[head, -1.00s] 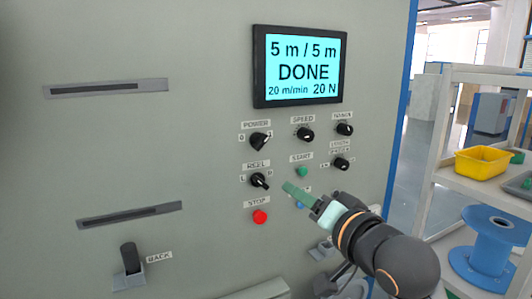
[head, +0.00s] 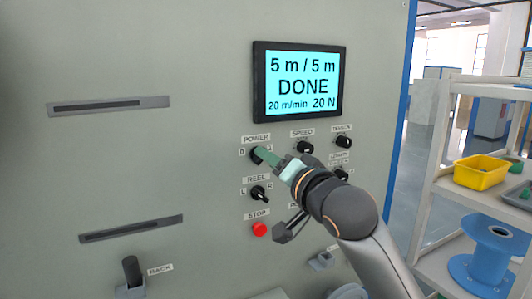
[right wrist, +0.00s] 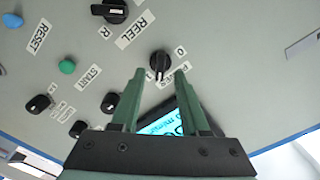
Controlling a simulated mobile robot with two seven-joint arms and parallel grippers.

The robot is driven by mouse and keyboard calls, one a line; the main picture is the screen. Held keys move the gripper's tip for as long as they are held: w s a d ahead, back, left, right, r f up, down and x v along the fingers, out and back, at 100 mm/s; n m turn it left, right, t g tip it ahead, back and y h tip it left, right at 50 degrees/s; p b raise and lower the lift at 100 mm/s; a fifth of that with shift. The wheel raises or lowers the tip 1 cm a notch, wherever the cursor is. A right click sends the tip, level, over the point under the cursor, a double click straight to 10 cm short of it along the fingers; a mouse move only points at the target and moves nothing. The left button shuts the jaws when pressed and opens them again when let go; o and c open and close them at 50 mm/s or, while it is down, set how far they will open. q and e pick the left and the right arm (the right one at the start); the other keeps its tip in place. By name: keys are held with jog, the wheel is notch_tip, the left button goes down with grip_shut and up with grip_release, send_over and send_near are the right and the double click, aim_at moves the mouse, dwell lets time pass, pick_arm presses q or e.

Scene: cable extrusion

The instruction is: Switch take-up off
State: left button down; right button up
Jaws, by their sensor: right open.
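The black POWER knob (head: 256,155) sits on the grey machine panel, under the display (head: 300,82), which reads 5 m / 5 m, DONE, 20 m/min, 20 N. My right gripper (head: 268,155) has its green fingers at this knob and partly hides it in the head view. In the right wrist view the POWER knob (right wrist: 160,62) lies just ahead of the gap between the open fingers (right wrist: 160,82). Its white mark appears to point to the 1 side. I cannot tell whether the fingers touch it. My left gripper is not in view.
The REEL knob (head: 258,193) and the red STOP button (head: 260,229) are below. SPEED (head: 304,147) and another knob (head: 343,142) are to the right. The green START button (right wrist: 67,66) shows in the wrist view. A shelf with a yellow bin (head: 481,172) and blue spool (head: 490,250) stands right.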

jog(key=shift+x, duration=1.25)
grip_shut()
